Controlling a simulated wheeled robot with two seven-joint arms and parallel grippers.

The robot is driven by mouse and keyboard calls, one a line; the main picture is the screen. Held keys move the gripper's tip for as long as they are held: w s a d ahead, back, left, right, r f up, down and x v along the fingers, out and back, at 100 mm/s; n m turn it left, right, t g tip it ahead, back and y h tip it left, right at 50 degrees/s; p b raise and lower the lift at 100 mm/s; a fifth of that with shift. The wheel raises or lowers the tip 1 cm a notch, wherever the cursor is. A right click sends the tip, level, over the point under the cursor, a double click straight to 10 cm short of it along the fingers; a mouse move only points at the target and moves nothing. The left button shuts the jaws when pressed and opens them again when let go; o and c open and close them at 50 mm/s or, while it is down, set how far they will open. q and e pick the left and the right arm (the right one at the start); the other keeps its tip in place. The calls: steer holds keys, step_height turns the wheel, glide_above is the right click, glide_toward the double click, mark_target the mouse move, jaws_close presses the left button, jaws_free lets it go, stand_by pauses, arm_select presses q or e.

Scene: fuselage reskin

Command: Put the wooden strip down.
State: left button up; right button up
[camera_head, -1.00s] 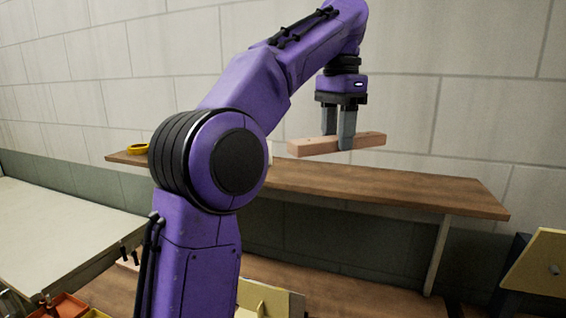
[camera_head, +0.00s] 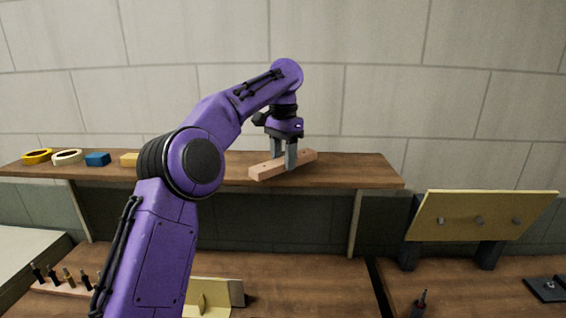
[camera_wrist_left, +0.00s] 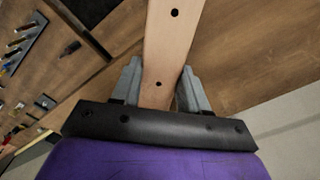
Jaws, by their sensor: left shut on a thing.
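The wooden strip (camera_head: 267,169) is a pale bar with small dark holes. My left gripper (camera_head: 284,162) is shut on it from above, one finger on each side. The strip is at the right part of the wooden shelf (camera_head: 345,172); whether it touches the shelf or hangs just above it I cannot tell. In the left wrist view the strip (camera_wrist_left: 170,45) runs up between the two grey fingers (camera_wrist_left: 159,90), with two holes showing. My right gripper is not in view.
On the shelf's left part are a yellow tape roll (camera_head: 38,156), a pale tape roll (camera_head: 67,157), a blue block (camera_head: 97,159) and a yellow block (camera_head: 129,159). Below is a workbench (camera_head: 290,280) with a tool rack (camera_head: 65,285). A yellow panel (camera_head: 485,215) stands right.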

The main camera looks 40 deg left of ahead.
arm_select(q)
steer(key=shift+a+f, duration=0.1)
steer(key=shift+f, duration=0.8)
steer(key=o, duration=1.1)
steer(key=shift+f, duration=0.1)
